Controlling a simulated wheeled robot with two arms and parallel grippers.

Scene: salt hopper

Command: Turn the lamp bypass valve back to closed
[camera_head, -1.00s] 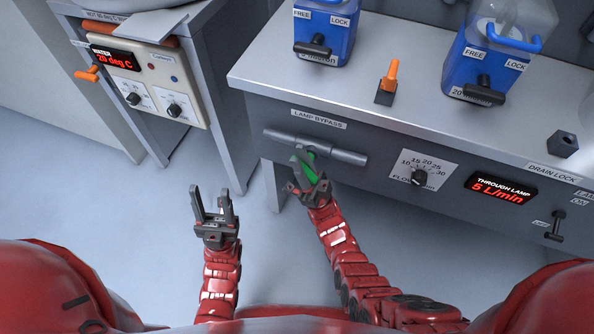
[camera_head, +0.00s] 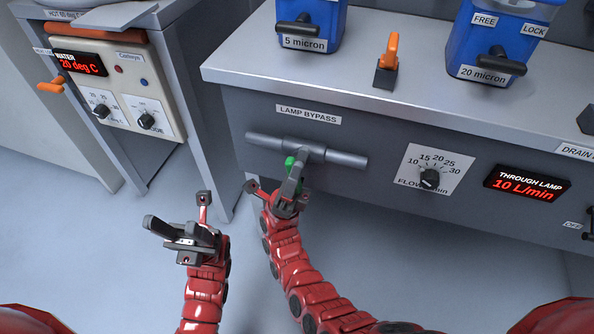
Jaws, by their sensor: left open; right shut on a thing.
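The lamp bypass valve sits on a grey horizontal pipe (camera_head: 340,158) under the LAMP BYPASS label (camera_head: 308,115) on the cabinet front. Its green handle (camera_head: 290,163) sticks out below the pipe's middle, roughly crosswise to the pipe and leaning slightly left. My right gripper (camera_head: 288,184) is shut on the green handle and hides much of it. My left gripper (camera_head: 178,210) is open and empty, lower left of the valve, over the floor. The THROUGH LAMP display (camera_head: 526,184) reads 10 L/min.
A flow knob (camera_head: 430,178) is right of the valve. Blue filter housings (camera_head: 310,25) and an orange-handled lever (camera_head: 388,60) stand on the bench above. A heater panel (camera_head: 118,85) reading 20 deg C is at left. Floor between the cabinets is clear.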

